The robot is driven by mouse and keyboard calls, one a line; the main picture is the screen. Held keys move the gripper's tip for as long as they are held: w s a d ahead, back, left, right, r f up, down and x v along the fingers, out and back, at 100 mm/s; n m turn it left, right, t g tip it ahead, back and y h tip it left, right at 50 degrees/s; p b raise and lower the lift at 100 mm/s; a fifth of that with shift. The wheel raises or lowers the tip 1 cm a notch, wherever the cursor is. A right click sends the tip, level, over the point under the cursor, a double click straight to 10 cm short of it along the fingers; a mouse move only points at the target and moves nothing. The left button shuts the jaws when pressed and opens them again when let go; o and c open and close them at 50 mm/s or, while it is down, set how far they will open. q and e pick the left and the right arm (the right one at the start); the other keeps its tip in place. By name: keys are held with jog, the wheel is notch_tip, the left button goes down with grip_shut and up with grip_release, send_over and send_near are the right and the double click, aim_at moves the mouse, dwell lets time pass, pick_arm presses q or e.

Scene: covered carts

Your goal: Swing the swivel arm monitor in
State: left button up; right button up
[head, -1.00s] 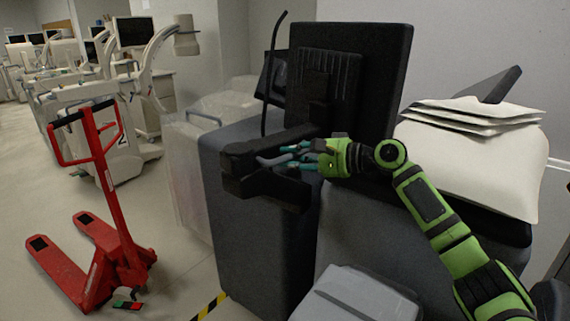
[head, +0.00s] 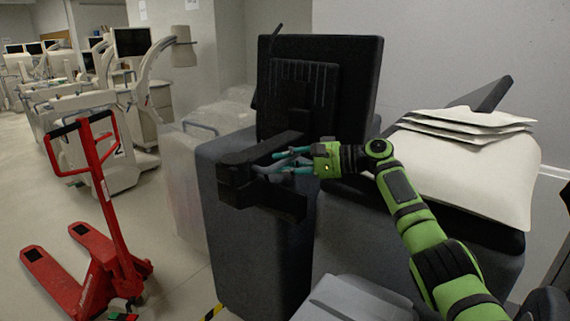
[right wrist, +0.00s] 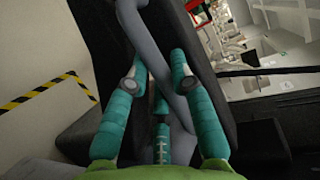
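The black monitor (head: 350,75) stands on a swivel arm (head: 265,150) above a dark grey cart (head: 255,240), its ribbed back side toward me. My right gripper (head: 287,161) is at the swivel arm, just below and in front of the monitor. In the right wrist view a grey curved bar (right wrist: 147,35) passes between the teal fingers of this gripper (right wrist: 158,77). The fingers stand apart with a visible gap; firm contact with the bar cannot be made out. My left gripper is not in view.
White folded sheets (head: 465,160) lie on the covered unit at right. A red pallet jack (head: 105,215) stands on the floor at left. A grey box-like top (head: 350,300) is close in front. Pale medical machines (head: 85,130) stand behind at left, with open floor before them.

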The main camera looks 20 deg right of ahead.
jog(key=o, duration=0.4)
jog(key=shift+d+r, duration=0.15)
jog(key=shift+r, duration=0.05)
jog(key=shift+c, duration=0.2)
jog(key=shift+f, duration=0.1)
jog(key=v, duration=1.2)
